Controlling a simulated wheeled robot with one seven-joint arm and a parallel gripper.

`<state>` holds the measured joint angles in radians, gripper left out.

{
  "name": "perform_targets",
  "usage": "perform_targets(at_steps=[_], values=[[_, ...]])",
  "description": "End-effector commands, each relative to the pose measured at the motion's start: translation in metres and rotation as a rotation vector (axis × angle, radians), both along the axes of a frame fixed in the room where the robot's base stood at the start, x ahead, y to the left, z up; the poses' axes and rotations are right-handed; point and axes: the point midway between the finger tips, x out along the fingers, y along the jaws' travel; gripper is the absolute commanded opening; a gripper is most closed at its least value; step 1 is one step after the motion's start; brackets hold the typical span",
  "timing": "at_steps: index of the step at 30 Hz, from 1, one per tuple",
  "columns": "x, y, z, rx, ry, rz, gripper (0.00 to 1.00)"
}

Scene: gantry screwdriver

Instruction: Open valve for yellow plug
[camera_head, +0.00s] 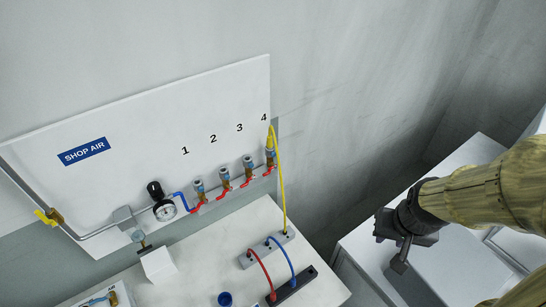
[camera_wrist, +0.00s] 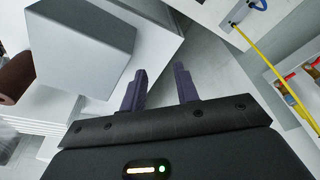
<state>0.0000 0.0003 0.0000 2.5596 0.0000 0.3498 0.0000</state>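A white SHOP AIR board carries a row of brass outlets numbered 1 to 4, with red valve handles along them. A yellow hose (camera_head: 280,170) runs from the outlet under 4 (camera_head: 270,156) down to a grey strip (camera_head: 265,248) on the table. The red valve handle (camera_head: 268,171) at outlet 4 is small here, and I cannot tell its setting. The yellow hose also shows in the wrist view (camera_wrist: 252,45), with red handles at the right edge. My gripper (camera_head: 397,252) is at the right, well away from the board. Its fingers (camera_wrist: 160,86) are apart and empty.
A yellow-handled valve (camera_head: 48,216) and a pressure gauge (camera_head: 165,210) sit on the pipe. Red and blue (camera_head: 285,258) hoses, a dark strip (camera_head: 294,285), a blue cup (camera_head: 225,299) and a white box (camera_head: 158,264) are on the table. A grey box (camera_wrist: 80,40) lies beside my gripper.

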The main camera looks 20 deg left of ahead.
Motion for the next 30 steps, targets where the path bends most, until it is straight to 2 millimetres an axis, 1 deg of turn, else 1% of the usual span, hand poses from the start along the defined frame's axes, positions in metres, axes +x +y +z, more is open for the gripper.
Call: perform_targets(at_steps=[14, 17, 19, 20, 23, 24, 26, 27, 29, 30], values=[[0.002, 0.001, 0.000, 0.001, 0.000, -0.002, 0.31], [0.013, 0.007, 0.002, 0.009, 0.000, -0.016, 0.31], [0.027, 0.016, 0.004, 0.020, 0.002, -0.043, 0.31], [0.035, 0.022, 0.005, 0.026, 0.004, -0.054, 0.31], [0.066, 0.049, 0.011, 0.053, 0.012, -0.110, 0.31], [0.080, 0.063, 0.015, 0.067, 0.015, -0.136, 0.31], [0.099, 0.085, 0.020, 0.086, 0.023, -0.180, 0.31], [0.110, 0.101, 0.023, 0.100, 0.030, -0.211, 0.31], [0.125, 0.125, 0.028, 0.121, 0.040, -0.257, 0.31], [0.134, 0.141, 0.032, 0.134, 0.047, -0.290, 0.31]])
